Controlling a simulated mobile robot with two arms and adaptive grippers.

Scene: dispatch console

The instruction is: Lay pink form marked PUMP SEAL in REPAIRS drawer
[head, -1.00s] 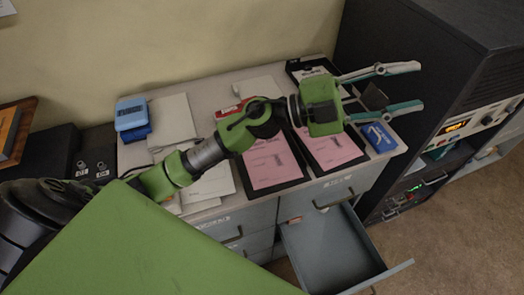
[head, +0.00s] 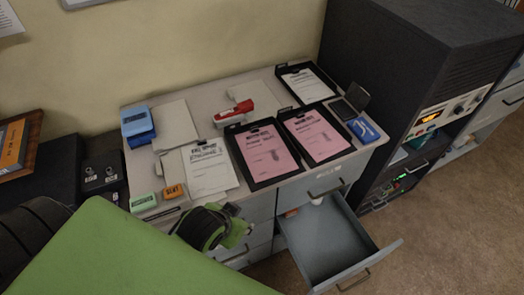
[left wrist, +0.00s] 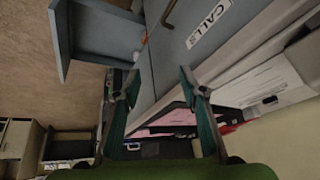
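Two pink forms lie in black trays on the cabinet top, a left one (head: 266,155) and a right one (head: 314,135). Their print is too small to read, so I cannot tell which is PUMP SEAL. A grey drawer (head: 328,250) stands pulled out below the right form; its label is not readable. It also shows in the left wrist view (left wrist: 100,35). My left gripper (left wrist: 159,82) is open and empty in front of the cabinet, near a drawer front labelled CALLS (left wrist: 208,24). In the head view only my green and black wrist shows there. My right gripper is not in view.
A white form (head: 208,168), a red stapler (head: 233,113), a blue box (head: 137,122) and green and orange blocks share the top. A tray with a white sheet (head: 308,84) is at the back. A dark equipment rack (head: 410,70) stands at the right.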

